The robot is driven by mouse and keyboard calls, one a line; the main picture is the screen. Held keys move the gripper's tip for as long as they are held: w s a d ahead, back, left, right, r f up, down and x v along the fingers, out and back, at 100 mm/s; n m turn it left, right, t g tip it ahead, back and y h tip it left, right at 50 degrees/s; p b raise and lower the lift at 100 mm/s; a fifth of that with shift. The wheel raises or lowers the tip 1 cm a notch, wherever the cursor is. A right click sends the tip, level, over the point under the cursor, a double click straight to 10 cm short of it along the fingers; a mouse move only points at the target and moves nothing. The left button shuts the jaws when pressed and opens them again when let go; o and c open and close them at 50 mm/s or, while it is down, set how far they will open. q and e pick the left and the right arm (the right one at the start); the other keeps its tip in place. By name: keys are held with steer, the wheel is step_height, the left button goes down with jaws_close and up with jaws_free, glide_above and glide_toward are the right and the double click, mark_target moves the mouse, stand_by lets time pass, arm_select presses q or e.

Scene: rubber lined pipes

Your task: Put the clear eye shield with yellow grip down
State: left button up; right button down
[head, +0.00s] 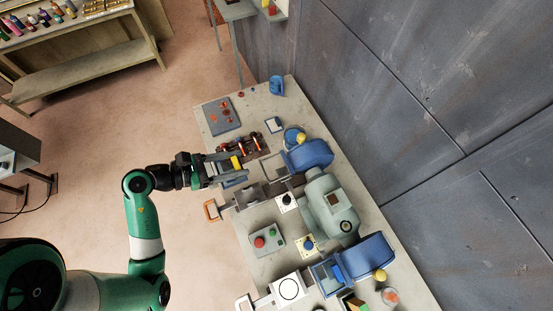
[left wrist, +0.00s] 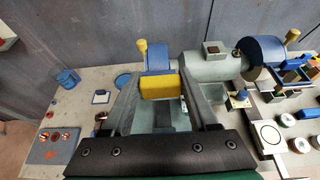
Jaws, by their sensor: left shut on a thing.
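The clear eye shield's yellow grip (left wrist: 162,86) sits between the two fingers of my left gripper (left wrist: 165,90) in the left wrist view. In the head view the yellow grip (head: 236,162) shows at the tips of my left gripper (head: 234,167), over the left edge of the workbench. My left gripper is shut on the grip. The clear pane is hard to make out against what lies behind it, so I cannot tell whether it touches anything. My right gripper is not in view.
A grey-green bench grinder (head: 331,206) with blue wheel guards (head: 311,155) stands along the workbench (head: 282,93). A button box (head: 267,240), a grey tray with copper-coloured pieces (head: 222,117) and a blue container (head: 277,86) are around it. A grey wall borders the bench's right side.

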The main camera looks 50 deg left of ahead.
arm_select(q)
steer(key=shift+w, duration=0.15)
steer(key=w+d+f+b, duration=0.2)
steer(key=w+f, duration=1.1)
steer(key=shift+w+d, duration=0.25)
steer(key=shift+w, duration=0.05)
steer(key=shift+f, duration=0.15)
steer(key=o, duration=1.4)
